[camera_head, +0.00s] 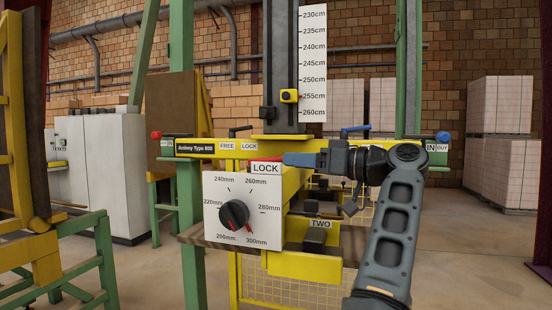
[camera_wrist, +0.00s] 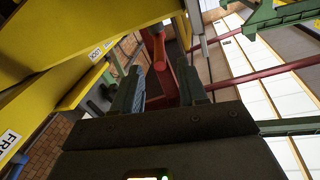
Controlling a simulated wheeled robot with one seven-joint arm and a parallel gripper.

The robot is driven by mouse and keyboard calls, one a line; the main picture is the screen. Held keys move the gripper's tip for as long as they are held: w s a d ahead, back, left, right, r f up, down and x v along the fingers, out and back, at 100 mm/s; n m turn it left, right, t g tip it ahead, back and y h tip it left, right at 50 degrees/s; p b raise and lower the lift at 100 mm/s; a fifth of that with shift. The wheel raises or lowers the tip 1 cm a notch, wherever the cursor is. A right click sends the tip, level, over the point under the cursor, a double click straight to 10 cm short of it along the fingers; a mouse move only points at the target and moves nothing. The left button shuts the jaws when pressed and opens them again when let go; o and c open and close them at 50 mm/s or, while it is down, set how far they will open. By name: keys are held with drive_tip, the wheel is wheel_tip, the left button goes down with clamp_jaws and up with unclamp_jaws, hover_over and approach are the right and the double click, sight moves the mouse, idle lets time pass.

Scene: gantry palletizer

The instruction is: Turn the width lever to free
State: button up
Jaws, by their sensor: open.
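My gripper (camera_head: 302,160) reaches left across the front of the yellow machine, just right of a white LOCK label (camera_head: 266,168). In the wrist view its two fingers (camera_wrist: 160,82) stand apart. A red bar-shaped handle (camera_wrist: 160,50), likely the width lever, shows between and beyond the fingertips. I cannot tell whether they touch it. In the head view only a small red piece shows by the fingertips; the gripper hides the rest. A FREE label, cut off at the edge, shows in the wrist view (camera_wrist: 9,142).
A white panel (camera_head: 220,188) with a black dial (camera_head: 234,214), marked in millimetres, sits below left of the gripper. A black lever (camera_head: 240,129) and a blue lever (camera_head: 356,128) stand above the yellow beam.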

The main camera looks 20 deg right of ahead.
sight(278, 160)
drive_tip(key=shift+p+x, duration=0.45)
drive_tip(key=shift+x, duration=2.3)
drive_tip(key=shift+c, duration=0.2)
clamp_jaws()
